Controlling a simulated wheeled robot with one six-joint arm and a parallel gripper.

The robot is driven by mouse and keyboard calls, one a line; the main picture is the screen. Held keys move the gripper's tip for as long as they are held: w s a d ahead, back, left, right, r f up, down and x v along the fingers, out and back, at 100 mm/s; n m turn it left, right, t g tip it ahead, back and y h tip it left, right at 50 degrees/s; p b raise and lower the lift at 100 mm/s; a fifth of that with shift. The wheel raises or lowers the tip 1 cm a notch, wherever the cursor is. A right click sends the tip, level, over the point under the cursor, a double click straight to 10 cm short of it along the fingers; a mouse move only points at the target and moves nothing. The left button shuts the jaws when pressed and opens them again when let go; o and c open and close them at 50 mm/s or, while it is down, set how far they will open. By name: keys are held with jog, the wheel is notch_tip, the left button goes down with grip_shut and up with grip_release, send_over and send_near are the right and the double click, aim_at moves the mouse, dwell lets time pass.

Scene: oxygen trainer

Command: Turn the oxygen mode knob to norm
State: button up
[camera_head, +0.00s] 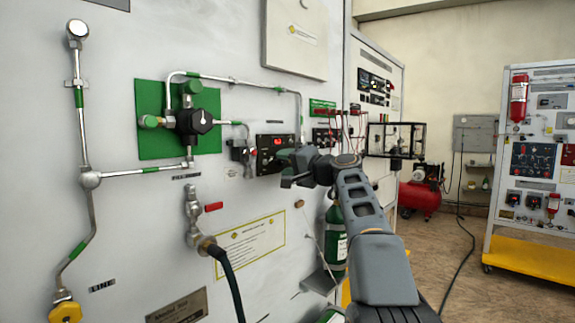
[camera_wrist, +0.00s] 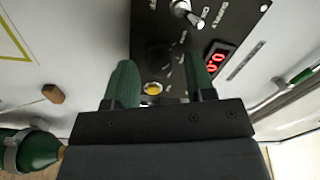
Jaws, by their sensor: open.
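A black control panel (camera_head: 272,142) with a lit red display is on the grey wall, just left of my gripper (camera_head: 288,170) in the head view. In the wrist view the same panel carries a dark round knob (camera_wrist: 160,57), a silver-and-black lever knob (camera_wrist: 186,12) near the top edge, a red display (camera_wrist: 216,60) and a yellow button (camera_wrist: 152,88). My gripper (camera_wrist: 160,63) is open, with its two green fingers on either side of the dark knob in the picture. I cannot tell whether they touch it.
A green plate (camera_head: 150,105) with a black regulator (camera_head: 194,121) and metal pipes is on the wall at left. A hose valve (camera_head: 194,222) sticks out below it. A green cylinder (camera_head: 335,240) stands under my arm. Open floor lies at right, near a red compressor (camera_head: 420,198).

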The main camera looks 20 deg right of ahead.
jog(key=b+v, duration=0.1)
jog(key=v, duration=1.2)
jog(key=shift+s+d+b, duration=0.2)
jog(key=shift+s+b, duration=0.1)
jog(key=shift+s, duration=0.05)
jog(key=s+a+f+n+g+h+p, duration=0.15)
jog(key=a+f+g+p, duration=0.25)
jog(key=a+p, duration=0.4)
jog(key=s+a+f+n+g+h+p, duration=0.1)
jog(key=s+a+f+g+p, duration=0.1)
jog(key=a+f+g+p, duration=0.35)
jog(key=s+a+f+n+g+h+p, duration=0.1)
jog(key=s+a+f+n+h+p, duration=0.1)
jog(key=s+p, duration=0.3)
jog(key=s+a+f+n+g+h+p, duration=0.2)
jog(key=s+a+f+n+h+p, duration=0.1)
jog(key=s, duration=0.6)
notch_tip(320, 180, down, 2)
jog(key=n+p, duration=0.1)
jog(key=p, duration=0.2)
jog(key=shift+g, duration=0.25)
jog(key=shift+c, duration=0.7)
